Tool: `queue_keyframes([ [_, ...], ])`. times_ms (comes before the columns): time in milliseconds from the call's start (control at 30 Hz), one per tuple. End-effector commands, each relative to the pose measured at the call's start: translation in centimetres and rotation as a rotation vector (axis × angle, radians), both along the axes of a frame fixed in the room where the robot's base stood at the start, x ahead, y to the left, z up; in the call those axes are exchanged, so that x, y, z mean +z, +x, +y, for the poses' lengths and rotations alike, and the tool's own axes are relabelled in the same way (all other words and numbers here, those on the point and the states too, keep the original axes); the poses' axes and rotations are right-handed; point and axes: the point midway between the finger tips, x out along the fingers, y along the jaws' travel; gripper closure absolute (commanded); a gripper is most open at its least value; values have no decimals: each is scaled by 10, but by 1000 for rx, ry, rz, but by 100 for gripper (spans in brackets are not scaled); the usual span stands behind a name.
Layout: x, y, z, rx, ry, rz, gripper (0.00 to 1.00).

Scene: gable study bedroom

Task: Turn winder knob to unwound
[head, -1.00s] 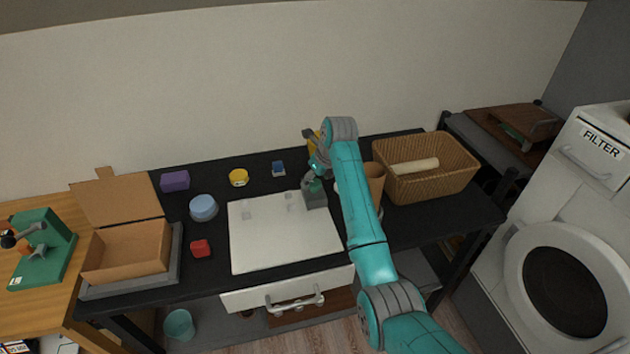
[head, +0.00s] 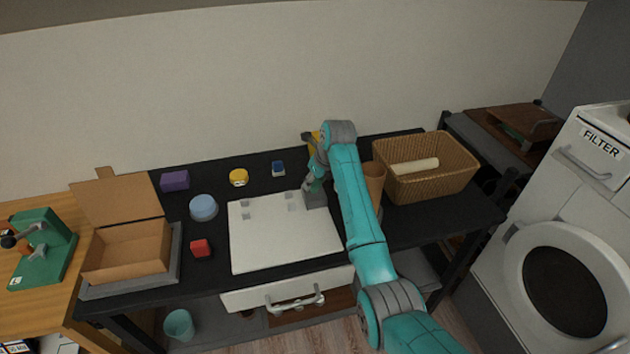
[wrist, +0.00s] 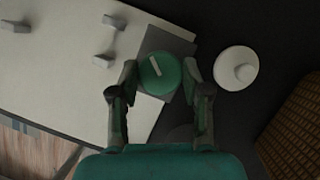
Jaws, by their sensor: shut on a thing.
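The winder knob (wrist: 158,74) is a round green disc with a pale pointer mark, seen from above in the wrist view. The mark is tilted, its upper end leaning a little left. The knob sits on a dark grey square block (wrist: 178,45), which also shows in the head view (head: 316,200) at the right edge of the white board. My gripper (wrist: 159,80) is shut on the knob, one finger at its left side and one at its right. In the head view my gripper (head: 313,186) is above the block, and the knob is mostly hidden there.
The white board (head: 285,240) lies left of the block, with small grey pieces near its back. A white round object (wrist: 236,68) stands close right of the knob. A brown cup (head: 375,178) and a wicker basket (head: 430,185) stand further right.

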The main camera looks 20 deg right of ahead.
Motion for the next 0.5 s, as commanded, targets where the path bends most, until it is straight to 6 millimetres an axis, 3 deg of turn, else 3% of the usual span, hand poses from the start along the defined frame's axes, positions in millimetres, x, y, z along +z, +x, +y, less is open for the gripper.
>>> queue_keyframes([
  [267,-1,0,-2,127,0,3,88],
  [500,-1,1,-2,337,1,3,88],
])
